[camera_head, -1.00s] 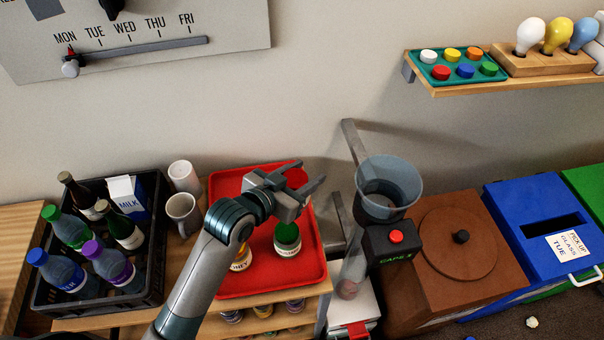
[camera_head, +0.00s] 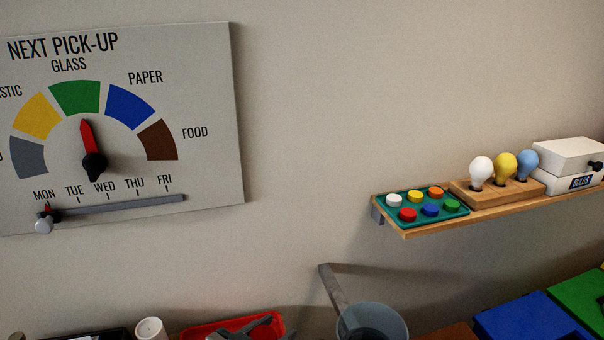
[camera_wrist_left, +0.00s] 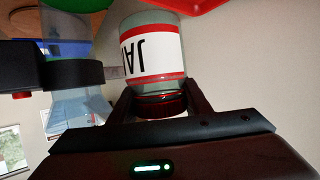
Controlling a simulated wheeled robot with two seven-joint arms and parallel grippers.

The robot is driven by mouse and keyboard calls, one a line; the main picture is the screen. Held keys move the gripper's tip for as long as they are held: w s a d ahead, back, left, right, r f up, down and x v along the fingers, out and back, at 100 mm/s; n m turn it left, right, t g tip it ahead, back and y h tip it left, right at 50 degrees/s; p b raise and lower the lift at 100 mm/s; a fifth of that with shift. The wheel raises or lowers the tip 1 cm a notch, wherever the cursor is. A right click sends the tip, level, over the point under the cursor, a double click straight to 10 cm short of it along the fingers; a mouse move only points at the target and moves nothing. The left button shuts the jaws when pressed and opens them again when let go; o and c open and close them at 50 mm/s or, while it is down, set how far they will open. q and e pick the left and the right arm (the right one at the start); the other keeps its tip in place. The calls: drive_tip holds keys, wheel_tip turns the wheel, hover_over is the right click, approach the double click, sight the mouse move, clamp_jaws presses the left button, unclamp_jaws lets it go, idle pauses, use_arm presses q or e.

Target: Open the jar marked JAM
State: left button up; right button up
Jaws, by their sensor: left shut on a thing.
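The jar (camera_wrist_left: 152,55) shows in the left wrist view as clear glass with a white, red-edged label reading "JA"; the rest of the word is turned out of sight. Its red lid (camera_wrist_left: 160,104) is between the fingers of my left gripper (camera_wrist_left: 157,96), which is shut on it. The lid appears to be on the jar. My right gripper is not in view.
A clear funnel (camera_head: 372,322) stands right of the tray, and a white mug (camera_head: 150,329) left of it. The blue bin (camera_head: 530,318) and green bin (camera_head: 582,300) are farther right. A wall shelf holds a button tray (camera_head: 420,208) and bulbs.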

use_arm(q)
drive_tip(key=s+a+r+m+g+h+b, duration=0.1)
drive_tip(key=s+a+r+m, duration=0.1)
drive_tip(key=a, duration=0.5)
drive_tip(key=s+a+r+m+g+h+b, duration=0.2)
drive_tip(key=s+a+r, duration=0.1)
drive_tip(key=a+r, duration=0.2)
drive_tip(key=shift+s+a+h, duration=0.3)
drive_tip(key=shift+a, duration=0.75)
drive_tip(key=shift+d+r, duration=0.1)
drive_tip(key=shift+d, duration=0.1)
drive_tip(key=shift+g, duration=0.3)
drive_tip(key=d, duration=0.5)
drive_tip(key=w+d+r, duration=0.1)
drive_tip(key=d, duration=0.3)
drive_tip(key=w+d+r, duration=0.1)
drive_tip(key=d, duration=0.4)
drive_tip(key=shift+w+d+r, duration=0.15)
drive_tip(key=shift+w+d, duration=0.05)
drive_tip(key=shift+d, duration=0.15)
clamp_jaws()
